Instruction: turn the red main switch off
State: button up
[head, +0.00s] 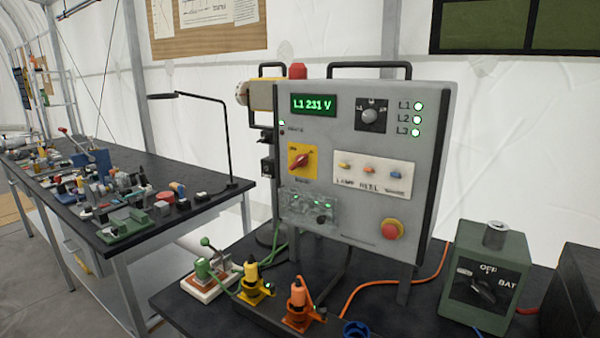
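The red main switch (302,161) is a rotary knob on a yellow square plate, on the left part of the grey panel's front face (345,215). Its handle looks turned diagonally; the small lettering around it is too small to read fully. The green display (313,104) above it is lit and reads "L1 231 V". Green lamps (418,106) beside L1, L2 and L3 at the upper right are lit. My gripper is not in view.
A red mushroom button (392,230) on a yellow base sits at the panel's lower right. Yellow (254,283) and orange (300,305) devices stand on the dark table before the panel. A green box (487,278) stands right. A cluttered bench (130,238) with a lamp is left.

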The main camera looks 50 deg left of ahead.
aim_at(301, 159)
jog(key=u, duration=2.5)
jog(key=k, duration=0.8)
jog(key=u, duration=0.2)
jog(key=i, duration=0.55)
